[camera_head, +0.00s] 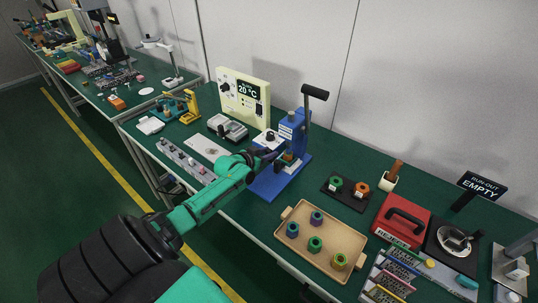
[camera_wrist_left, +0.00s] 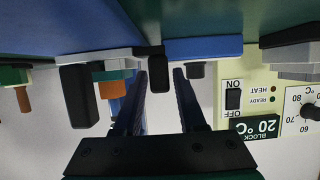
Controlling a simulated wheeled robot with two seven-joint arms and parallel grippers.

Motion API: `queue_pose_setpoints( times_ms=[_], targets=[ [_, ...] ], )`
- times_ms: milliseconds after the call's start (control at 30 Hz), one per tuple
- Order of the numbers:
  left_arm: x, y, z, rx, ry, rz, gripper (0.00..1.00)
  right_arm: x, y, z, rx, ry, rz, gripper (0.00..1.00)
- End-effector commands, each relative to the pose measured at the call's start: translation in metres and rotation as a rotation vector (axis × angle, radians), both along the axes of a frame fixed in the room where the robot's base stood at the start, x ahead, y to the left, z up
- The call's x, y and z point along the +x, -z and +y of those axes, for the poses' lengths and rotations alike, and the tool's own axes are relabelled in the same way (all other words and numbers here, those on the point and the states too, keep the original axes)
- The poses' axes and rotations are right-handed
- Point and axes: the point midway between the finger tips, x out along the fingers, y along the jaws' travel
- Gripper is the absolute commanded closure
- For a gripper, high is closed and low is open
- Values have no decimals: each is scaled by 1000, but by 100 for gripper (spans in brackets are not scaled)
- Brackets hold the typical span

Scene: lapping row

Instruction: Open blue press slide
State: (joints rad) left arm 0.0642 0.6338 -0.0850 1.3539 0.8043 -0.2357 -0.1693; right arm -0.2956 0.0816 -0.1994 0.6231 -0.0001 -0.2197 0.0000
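The blue press (camera_head: 292,130) stands on the green bench on its blue base plate (camera_head: 270,186), with its black-handled lever (camera_head: 314,92) raised. My left gripper (camera_head: 274,157) reaches in from the left at the front of the press, and its fingertips are hard to make out there. In the left wrist view, which looks upside down, my left gripper's two dark fingers (camera_wrist_left: 160,78) are apart. A small black knob (camera_wrist_left: 158,72) shows between the fingertips, with a gap on each side. I cannot tell how far the slide stands open. My right gripper is not in view.
A cream heat block unit (camera_head: 243,98) reading 20 °C stands behind the press. A wooden tray (camera_head: 322,238) with several coloured rings lies to the right, near the front edge. A red case (camera_head: 400,220) and a black two-post stand (camera_head: 345,194) are farther right.

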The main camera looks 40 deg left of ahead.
Motion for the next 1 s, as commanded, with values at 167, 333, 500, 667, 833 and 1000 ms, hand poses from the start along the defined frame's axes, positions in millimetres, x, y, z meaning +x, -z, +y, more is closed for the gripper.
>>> queue_pose_setpoints(
  times_ms=[167,333,500,667,833,1000],
  targets=[
    [6,2,0,0,-1,0,60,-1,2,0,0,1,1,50],
    [6,2,0,0,0,0,72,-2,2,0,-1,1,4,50],
    [6,2,0,0,0,0,100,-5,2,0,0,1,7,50],
    [6,2,0,0,0,0,100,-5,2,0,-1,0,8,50],
    [6,2,0,0,0,0,100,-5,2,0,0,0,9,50],
    [6,2,0,0,0,0,100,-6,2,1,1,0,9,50]
  ],
)
